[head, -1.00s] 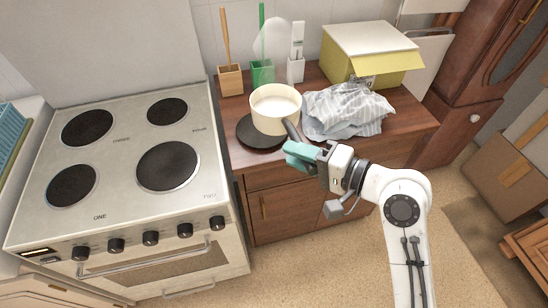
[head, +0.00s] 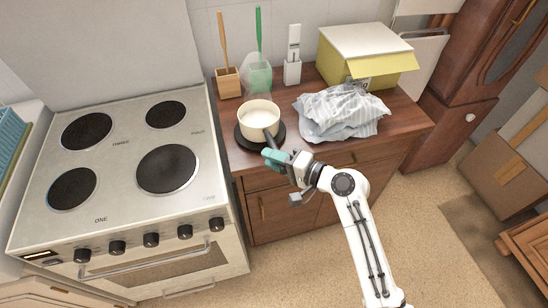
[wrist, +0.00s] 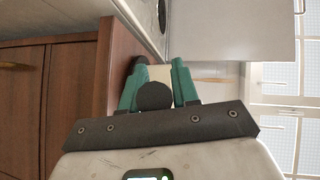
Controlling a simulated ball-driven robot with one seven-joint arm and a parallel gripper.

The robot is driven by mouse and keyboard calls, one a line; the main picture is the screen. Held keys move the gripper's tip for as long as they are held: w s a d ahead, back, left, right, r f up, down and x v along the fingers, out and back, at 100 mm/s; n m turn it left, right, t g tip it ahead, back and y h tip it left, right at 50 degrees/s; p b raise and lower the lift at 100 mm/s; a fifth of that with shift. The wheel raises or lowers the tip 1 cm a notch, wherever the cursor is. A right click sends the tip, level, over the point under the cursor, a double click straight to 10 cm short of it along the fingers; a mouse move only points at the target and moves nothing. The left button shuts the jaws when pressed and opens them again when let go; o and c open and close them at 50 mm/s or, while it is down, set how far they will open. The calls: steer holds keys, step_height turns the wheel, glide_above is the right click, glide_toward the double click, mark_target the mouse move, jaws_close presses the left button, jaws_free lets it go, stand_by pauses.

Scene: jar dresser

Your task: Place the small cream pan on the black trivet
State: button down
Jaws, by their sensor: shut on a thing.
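The small cream pan (head: 259,122) is over the black trivet (head: 243,139) on the dresser top, with the dark rim of the trivet showing around its base. I cannot tell whether the pan's base touches the trivet. The pan looks upright, its dark handle (head: 271,144) pointing toward me. My gripper (head: 272,158) is shut on the handle at the dresser's front edge. In the wrist view, the teal fingers (wrist: 159,88) flank the round dark handle end (wrist: 154,97), and a bit of the cream pan (wrist: 160,73) shows behind it.
The stove (head: 135,225) stands to the left. A crumpled striped cloth (head: 340,113) lies right of the pan on the dresser (head: 225,155). Brush holders (head: 228,83) stand behind, with a yellow-flapped box (head: 365,55) at the back right.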

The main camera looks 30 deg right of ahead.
steer(key=shift+f, duration=0.15)
steer(key=c, duration=0.8)
jaws_free()
steer(key=shift+c, duration=0.2)
steer(key=b+v, duration=0.3)
steer(key=v, duration=0.9)
steer(key=s+a+f+n+g+h, duration=0.2)
steer(key=s+a+f+n+g, duration=0.3)
steer(key=s+f+n+g, duration=0.45)
steer(key=s+d+f+n+g+h, duration=0.1)
steer(key=s+f+g+h, duration=0.3)
steer(key=s, duration=0.5)
steer(key=shift+s+d+n+h, duration=0.2)
steer(key=shift+d+n+h, duration=0.15)
steer(key=shift+n, duration=0.3)
